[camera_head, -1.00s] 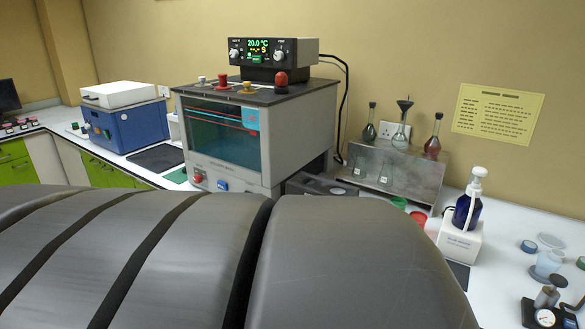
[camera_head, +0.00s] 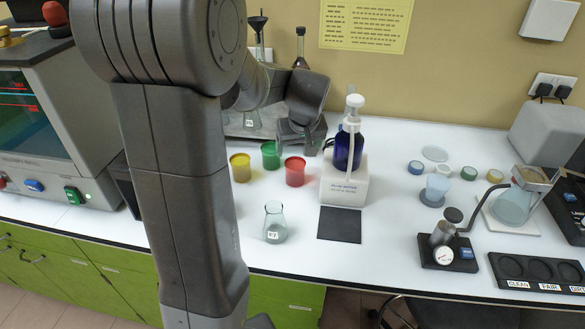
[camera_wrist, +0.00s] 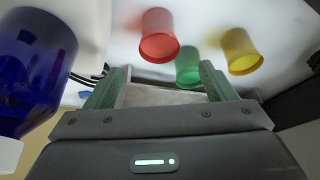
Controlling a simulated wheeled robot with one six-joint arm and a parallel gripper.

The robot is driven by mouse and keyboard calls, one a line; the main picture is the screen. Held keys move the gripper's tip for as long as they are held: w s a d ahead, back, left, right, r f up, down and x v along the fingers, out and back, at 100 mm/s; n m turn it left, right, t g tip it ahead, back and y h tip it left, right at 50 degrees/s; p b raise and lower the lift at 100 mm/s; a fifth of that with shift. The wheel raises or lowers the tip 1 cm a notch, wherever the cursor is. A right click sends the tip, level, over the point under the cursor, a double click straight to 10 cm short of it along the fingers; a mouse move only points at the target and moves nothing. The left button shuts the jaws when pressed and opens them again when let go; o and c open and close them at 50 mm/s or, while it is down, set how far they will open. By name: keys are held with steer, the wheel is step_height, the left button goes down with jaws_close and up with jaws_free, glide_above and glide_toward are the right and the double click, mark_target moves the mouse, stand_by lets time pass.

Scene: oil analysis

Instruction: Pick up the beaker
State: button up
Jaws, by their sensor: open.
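A clear conical glass beaker (camera_head: 275,224) with a white label stands upright on the white bench near its front edge, just right of my arm. Another glass vessel (camera_head: 514,203) with pale liquid stands on a white plate at the right; I cannot tell which one the task names. My gripper (camera_head: 302,138) is at the back of the bench, behind the red cup and away from both vessels. In the wrist view its two fingers (camera_wrist: 163,72) are apart with nothing held between them. Neither vessel shows clearly in the wrist view.
Yellow (camera_head: 240,167), green (camera_head: 270,154) and red (camera_head: 295,171) cups stand near my gripper. A blue pump bottle (camera_head: 348,150) stands on a white stand. A black mat (camera_head: 340,224) lies in front of it. A gauge device (camera_head: 446,245) is farther right.

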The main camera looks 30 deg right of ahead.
mark_target(295, 168)
steer(key=p+x, duration=0.1)
steer(key=x, duration=1.1)
steer(key=shift+s, duration=0.15)
steer(key=c, duration=1.1)
